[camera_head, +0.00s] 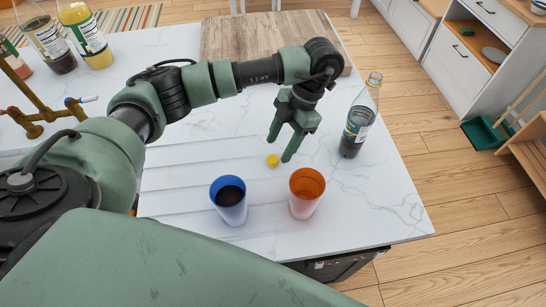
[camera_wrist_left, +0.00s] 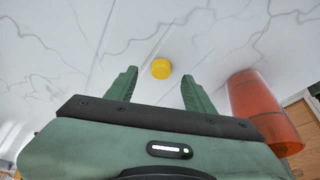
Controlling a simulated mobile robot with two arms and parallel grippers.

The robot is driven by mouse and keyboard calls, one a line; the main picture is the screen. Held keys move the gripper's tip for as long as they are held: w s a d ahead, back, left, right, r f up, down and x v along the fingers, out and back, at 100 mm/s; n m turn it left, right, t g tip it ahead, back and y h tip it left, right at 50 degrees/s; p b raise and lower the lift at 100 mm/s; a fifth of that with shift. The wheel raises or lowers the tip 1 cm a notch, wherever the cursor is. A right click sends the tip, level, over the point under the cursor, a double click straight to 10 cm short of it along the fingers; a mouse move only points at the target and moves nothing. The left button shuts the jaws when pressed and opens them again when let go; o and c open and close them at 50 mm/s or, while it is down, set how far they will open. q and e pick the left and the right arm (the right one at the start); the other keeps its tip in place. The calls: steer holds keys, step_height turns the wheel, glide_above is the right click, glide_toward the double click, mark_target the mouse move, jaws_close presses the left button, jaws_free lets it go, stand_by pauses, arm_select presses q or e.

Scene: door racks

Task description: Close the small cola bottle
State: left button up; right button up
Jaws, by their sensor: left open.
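The small cola bottle (camera_head: 360,118) stands upright on the white counter, to the right of my left gripper in the head view. It holds some dark liquid at the bottom, and its top shows no cap. A small yellow cap (camera_head: 272,160) lies on the counter just below my left gripper (camera_head: 281,148). My left gripper is open and empty, its fingers pointing down. In the left wrist view the yellow cap (camera_wrist_left: 161,69) shows just beyond and between the two fingertips (camera_wrist_left: 158,80). My right gripper is not in view.
A blue cup (camera_head: 229,200) with dark liquid and an orange cup (camera_head: 306,192) stand near the front edge of the counter (camera_head: 380,210). A wooden board (camera_head: 235,38) lies at the back. Several bottles (camera_head: 85,35) and brass taps (camera_head: 40,115) are at the left.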

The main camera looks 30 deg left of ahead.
mark_target(273, 159)
arm_select(q)
steer(key=shift+p+x, duration=0.35)
steer(key=shift+x, duration=1.4)
jaws_close()
steer(key=shift+r, duration=0.1)
step_height(273, 159, up, 20)
